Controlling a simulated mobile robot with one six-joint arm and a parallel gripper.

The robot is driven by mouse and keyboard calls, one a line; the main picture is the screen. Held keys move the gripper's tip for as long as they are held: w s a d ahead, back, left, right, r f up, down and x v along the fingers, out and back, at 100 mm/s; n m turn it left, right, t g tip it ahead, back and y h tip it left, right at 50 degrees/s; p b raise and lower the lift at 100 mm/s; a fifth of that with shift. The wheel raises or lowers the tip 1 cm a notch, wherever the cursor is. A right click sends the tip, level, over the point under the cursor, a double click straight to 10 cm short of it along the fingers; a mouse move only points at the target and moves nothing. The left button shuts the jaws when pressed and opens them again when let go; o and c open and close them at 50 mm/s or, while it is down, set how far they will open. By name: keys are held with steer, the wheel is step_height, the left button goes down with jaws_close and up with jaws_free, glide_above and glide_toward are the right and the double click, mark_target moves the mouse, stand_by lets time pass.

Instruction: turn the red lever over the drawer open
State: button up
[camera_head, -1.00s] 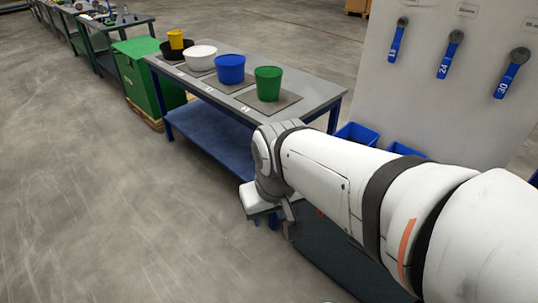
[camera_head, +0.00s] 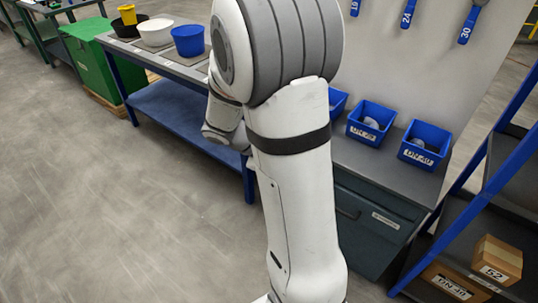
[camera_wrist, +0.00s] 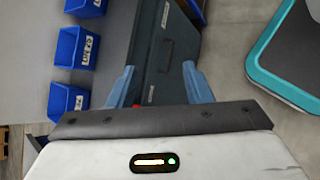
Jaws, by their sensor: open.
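The dark drawer (camera_head: 362,222) with a white label is in the front of the grey workbench, right of my arm in the head view. In the wrist view the drawer front (camera_wrist: 163,45) appears turned on its side, between and beyond my fingers. A small red bit (camera_wrist: 136,106), perhaps part of the red lever, shows near the base of the left finger; most of it is hidden. I cannot make out the lever in the head view, where my arm covers part of the bench. My gripper (camera_wrist: 158,76) is open, its blue-grey fingers apart with nothing visible held.
Blue labelled bins (camera_head: 372,123) stand on the bench top. A blue-framed shelf with cardboard boxes (camera_head: 497,259) stands close on the right. A table with tubs (camera_head: 188,40) is at the left. Open floor (camera_head: 110,210) lies at the lower left.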

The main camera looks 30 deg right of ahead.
steer(key=w+d+f+n+h+b, duration=0.3)
steer(key=w+d+f+n+h, duration=0.25)
steer(key=f, duration=0.45)
steer(key=w+d+f+n+t+h+b, duration=0.15)
steer(key=w+f+n+t, duration=0.25)
steer(key=f, duration=0.5)
steer(key=w+d+f+n+t+b, duration=0.1)
steer(key=w+f+n+t+b, duration=0.2)
steer(key=f, duration=0.5)
steer(key=w+d+f+n+t+b, duration=0.15)
steer(key=w+f+n+t, duration=0.25)
steer(key=f, duration=0.5)
steer(key=x, duration=0.8)
steer(key=shift+r, duration=0.35)
steer(key=shift+c, duration=0.3)
jaws_close()
